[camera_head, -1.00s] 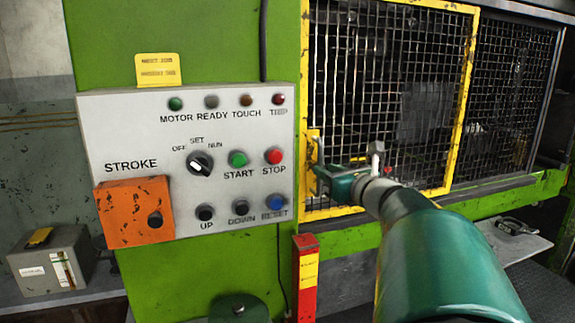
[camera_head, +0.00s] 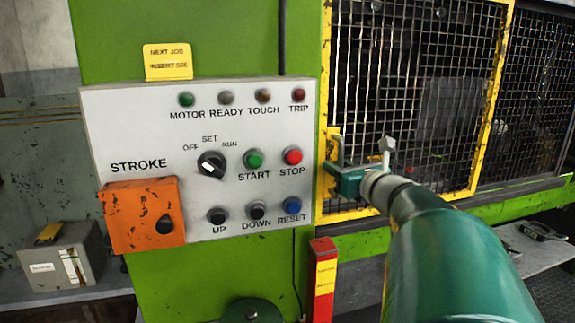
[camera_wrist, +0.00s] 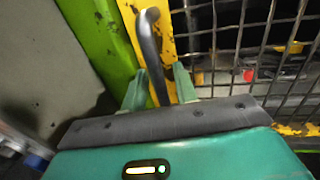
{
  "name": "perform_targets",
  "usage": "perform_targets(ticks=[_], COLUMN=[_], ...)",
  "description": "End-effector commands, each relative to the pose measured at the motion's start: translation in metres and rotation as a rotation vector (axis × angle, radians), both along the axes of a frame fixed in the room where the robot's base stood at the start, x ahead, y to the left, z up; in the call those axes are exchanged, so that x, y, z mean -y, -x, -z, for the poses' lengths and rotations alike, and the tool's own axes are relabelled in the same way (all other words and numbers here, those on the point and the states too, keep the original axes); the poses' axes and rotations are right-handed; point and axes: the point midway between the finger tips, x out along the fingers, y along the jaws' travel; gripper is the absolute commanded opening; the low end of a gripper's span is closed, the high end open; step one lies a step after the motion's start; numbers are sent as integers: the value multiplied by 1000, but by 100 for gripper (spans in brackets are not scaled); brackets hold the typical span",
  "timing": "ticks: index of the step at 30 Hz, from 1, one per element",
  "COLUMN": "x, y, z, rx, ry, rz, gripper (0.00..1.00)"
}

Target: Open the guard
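The guard (camera_head: 500,62) is a yellow-framed wire-mesh door on the green press, at the right of the head view. It looks shut. Its dark bar handle (camera_wrist: 149,42) stands on the yellow left upright, seen at the top of the wrist view. My green gripper (camera_head: 347,180) is at the handle by the guard's lower left corner. In the wrist view my gripper (camera_wrist: 160,80) has its two fingers apart, one on each side of the bar. A gap shows between the right finger and the bar; contact on the left is unclear.
A grey control panel (camera_head: 130,125) with buttons and a selector knob stands left of the guard. An orange box (camera_head: 140,205) is on its lower left corner. A red post (camera_head: 321,285) rises below the handle. A grey shelf (camera_head: 540,252) lies at right.

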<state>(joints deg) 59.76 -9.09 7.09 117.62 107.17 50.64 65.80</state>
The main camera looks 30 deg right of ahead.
Motion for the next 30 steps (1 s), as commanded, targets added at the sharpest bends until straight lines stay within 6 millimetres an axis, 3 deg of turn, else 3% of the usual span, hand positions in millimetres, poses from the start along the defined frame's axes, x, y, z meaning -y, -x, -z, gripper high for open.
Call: perform_targets(ticks=[5,9,20,26,30], x=[0,0,6,33,68], y=[1,1,1,8,18], z=[0,0,0,0,1], rx=[0,0,0,0,-1], ry=[0,0,0,-1,-1], rz=[0,0,1,5,6], gripper=[27,0,0,0,0])
